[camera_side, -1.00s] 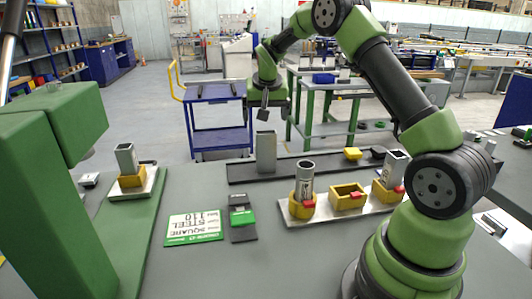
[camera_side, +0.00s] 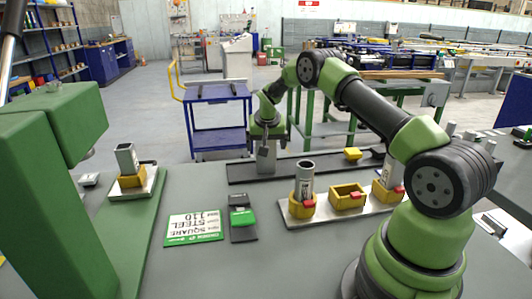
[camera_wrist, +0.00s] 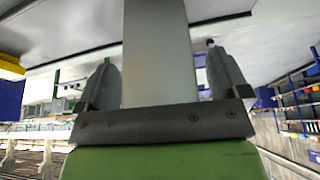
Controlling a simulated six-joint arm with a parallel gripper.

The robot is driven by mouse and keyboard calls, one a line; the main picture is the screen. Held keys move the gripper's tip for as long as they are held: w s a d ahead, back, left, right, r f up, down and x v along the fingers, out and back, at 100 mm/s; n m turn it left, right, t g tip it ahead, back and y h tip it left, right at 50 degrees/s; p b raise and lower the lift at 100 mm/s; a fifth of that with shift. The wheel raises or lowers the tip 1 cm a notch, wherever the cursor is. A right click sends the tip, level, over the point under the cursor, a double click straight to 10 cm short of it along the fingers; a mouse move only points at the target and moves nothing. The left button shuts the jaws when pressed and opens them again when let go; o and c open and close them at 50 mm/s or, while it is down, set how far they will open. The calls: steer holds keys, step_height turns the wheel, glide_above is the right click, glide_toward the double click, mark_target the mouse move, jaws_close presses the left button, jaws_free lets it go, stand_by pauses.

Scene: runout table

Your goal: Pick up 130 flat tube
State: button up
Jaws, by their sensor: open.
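The flat tube (camera_side: 266,162) stands upright on the dark runout strip; my gripper now hides its upper part in the side view. In the wrist view the tube (camera_wrist: 158,50) is a broad plain grey band running between the two fingers. My gripper (camera_side: 265,147) is at the tube's upper part, with the arm reaching out and down to it. In the wrist view my gripper (camera_wrist: 163,80) is open, one finger on each side of the tube. A gap shows beside the right finger; contact at the left finger is hard to tell.
A metal plate (camera_side: 325,214) carries yellow holders, two with tubes and one empty. A yellow block (camera_side: 353,154) lies by the dark strip (camera_side: 310,166). Another tube (camera_side: 126,157) stands in a yellow holder at left. A "STEEL SQUARE 110" card (camera_side: 194,227) lies in front.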

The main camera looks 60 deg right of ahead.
steer(key=c, duration=1.1)
steer(key=shift+r, duration=0.1)
